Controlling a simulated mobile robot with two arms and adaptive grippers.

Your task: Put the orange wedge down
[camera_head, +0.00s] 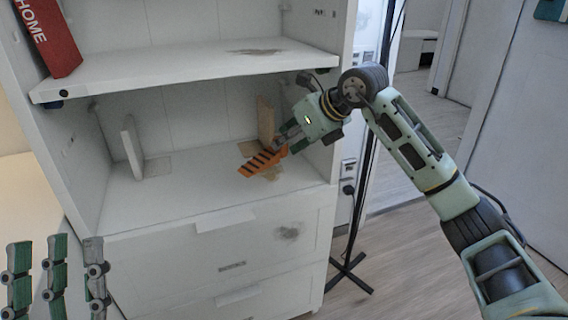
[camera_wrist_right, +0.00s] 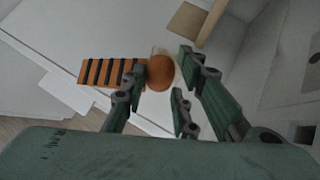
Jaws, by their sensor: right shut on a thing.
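The orange wedge (camera_head: 262,161), with black stripes, is at the front part of the white shelf compartment in the head view. My right gripper (camera_head: 285,143) is shut on its right end. In the right wrist view the striped wedge (camera_wrist_right: 105,72) extends left from the fingers of my right gripper (camera_wrist_right: 160,85). I cannot tell whether the wedge touches the shelf board (camera_head: 190,200). My left gripper (camera_head: 57,270) is at the lower left, its fingers upright, apart and empty.
A rounded brown-orange thing (camera_wrist_right: 160,72) is beside the wedge in the wrist view. Upright boards stand at the compartment's left (camera_head: 132,148) and back right (camera_head: 265,120). A red box (camera_head: 48,38) is on the upper shelf. The compartment's middle is clear.

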